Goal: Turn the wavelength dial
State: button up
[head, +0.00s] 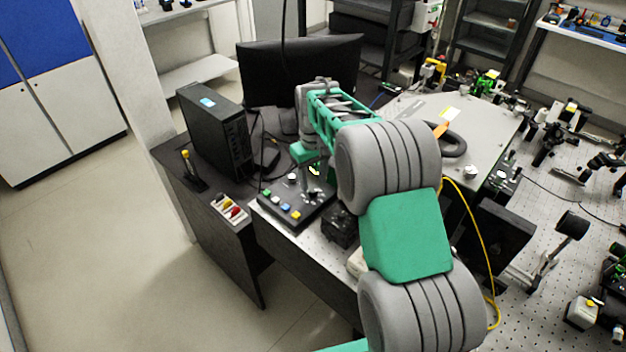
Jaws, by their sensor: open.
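A dark control panel (276,207) stands on the bench left of my arm, with coloured buttons along its front edge. A pale round knob (291,178) shows on its upper part, and a small lit green readout (314,170) is beside it. I cannot tell for certain which knob is the wavelength dial; another white knob (471,172) sits on the large grey instrument. My gripper (305,187) points down over the panel, open, close to the pale knob. Its fingertips are small here, and whether they touch anything is unclear. My arm hides part of the panel's right side.
A black computer tower (214,130) and a monitor (302,70) stand behind the panel. A small tray with coloured items (230,209) lies left. The large grey instrument (490,125) and a yellow cable (482,235) are to the right. Floor at left is clear.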

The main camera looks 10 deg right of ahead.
aim_at(313, 190)
notch_tip(313, 190, down, 3)
jog(key=shift+f, duration=0.2)
jog(key=shift+c, duration=0.4)
grip_shut()
